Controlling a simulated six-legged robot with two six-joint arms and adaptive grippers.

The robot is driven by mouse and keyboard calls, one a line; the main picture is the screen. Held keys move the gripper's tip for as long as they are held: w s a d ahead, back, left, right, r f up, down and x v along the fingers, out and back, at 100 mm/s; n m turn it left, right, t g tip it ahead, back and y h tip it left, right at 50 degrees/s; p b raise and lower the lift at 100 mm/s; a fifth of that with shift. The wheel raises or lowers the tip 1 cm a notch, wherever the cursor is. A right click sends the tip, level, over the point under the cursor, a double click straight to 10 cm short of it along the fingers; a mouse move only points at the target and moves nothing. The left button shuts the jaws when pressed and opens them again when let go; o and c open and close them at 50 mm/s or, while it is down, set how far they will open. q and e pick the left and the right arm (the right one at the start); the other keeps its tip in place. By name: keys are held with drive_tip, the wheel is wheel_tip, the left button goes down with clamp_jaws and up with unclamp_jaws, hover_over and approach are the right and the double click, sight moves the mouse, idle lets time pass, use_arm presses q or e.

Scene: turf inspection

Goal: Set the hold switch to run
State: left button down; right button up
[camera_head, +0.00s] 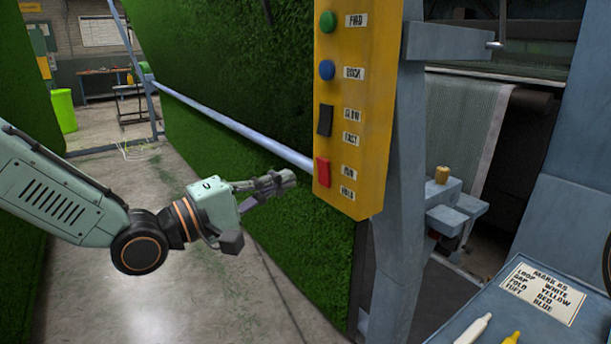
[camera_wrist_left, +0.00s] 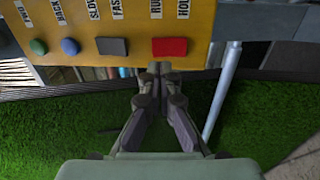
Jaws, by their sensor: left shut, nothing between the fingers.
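The yellow control box (camera_head: 355,100) hangs on a grey-blue post. The hold switch is a red rocker (camera_head: 322,172) low on the box, beside the RUN and HOLD labels. The red rocker also shows in the left wrist view (camera_wrist_left: 169,47). Above it are a black SLOW/FAST rocker (camera_head: 325,121), a blue button (camera_head: 327,70) and a green button (camera_head: 328,22). My left gripper (camera_head: 290,178) is shut and empty, just left of the red rocker. Its fingertips (camera_wrist_left: 159,68) are near the rocker in the wrist view; I cannot tell whether they touch. My right gripper is out of view.
Green turf (camera_head: 235,70) hangs behind the box, with a pale rail (camera_head: 235,126) across it. The grey post (camera_head: 400,190) stands right of the box. A grey table with a marker card (camera_head: 541,290) is at lower right. The concrete floor (camera_head: 150,260) is open.

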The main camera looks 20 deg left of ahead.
sight(321, 165)
use_arm(q)
drive_tip(key=shift+b+x, duration=0.3)
drive_tip(key=shift+x, duration=2.45)
drive_tip(key=shift+w+d+r+p, duration=0.2)
drive_tip(key=shift+r+p, duration=0.05)
drive_tip(key=shift+p, duration=0.9)
drive_tip(key=shift+s+f, duration=0.1)
drive_tip(key=shift+f, duration=0.05)
drive_tip(key=shift+a, duration=0.1)
